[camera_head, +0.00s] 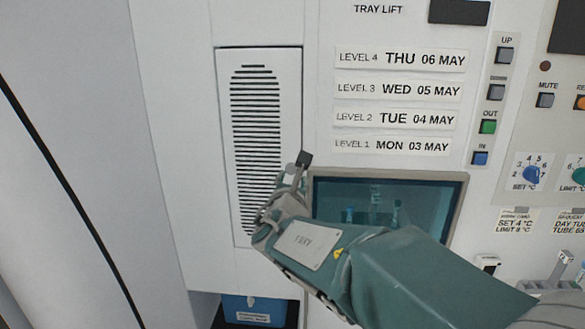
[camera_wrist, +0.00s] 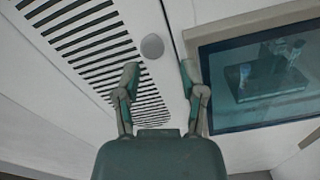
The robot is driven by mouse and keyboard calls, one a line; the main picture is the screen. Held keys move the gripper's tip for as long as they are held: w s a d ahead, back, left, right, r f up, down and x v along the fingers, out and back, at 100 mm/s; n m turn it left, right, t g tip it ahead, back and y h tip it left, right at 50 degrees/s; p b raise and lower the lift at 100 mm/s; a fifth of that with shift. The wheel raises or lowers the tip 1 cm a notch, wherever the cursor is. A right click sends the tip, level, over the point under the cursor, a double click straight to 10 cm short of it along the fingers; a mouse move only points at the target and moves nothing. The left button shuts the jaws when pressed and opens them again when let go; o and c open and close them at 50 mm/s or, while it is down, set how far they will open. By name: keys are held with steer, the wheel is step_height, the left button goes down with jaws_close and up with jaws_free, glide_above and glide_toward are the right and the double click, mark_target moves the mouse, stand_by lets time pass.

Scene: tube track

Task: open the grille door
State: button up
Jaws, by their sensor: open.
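The grille door (camera_head: 290,90) is a tall white panel with dark horizontal slots, left of the level labels. It looks flush with the wall around it. In the wrist view the grille door (camera_wrist: 95,45) runs diagonally on the left. A round grey knob (camera_wrist: 152,46) sits on it near its edge, just beyond my fingertips. I cannot make out the knob in the head view, where my gripper covers the door's lower right. My gripper (camera_head: 288,175) is open, and in the wrist view my gripper (camera_wrist: 159,75) has nothing between its fingers.
A framed window (camera_head: 385,195) with dim equipment behind it is close to the right of my gripper. Buttons and dials (camera_head: 530,174) are farther right. A blue box (camera_head: 252,310) stands in an opening below the door. Plain wall lies to the left.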

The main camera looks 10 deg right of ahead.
mark_target(290, 170)
steer(key=w, duration=0.5)
steer(key=shift+w, duration=0.15)
steer(key=shift+w+d, duration=0.15)
steer(key=shift+w, duration=0.05)
steer(key=shift+w+d, duration=0.15)
steer(key=shift+d, duration=0.3)
jaws_close()
steer(key=shift+a, duration=0.2)
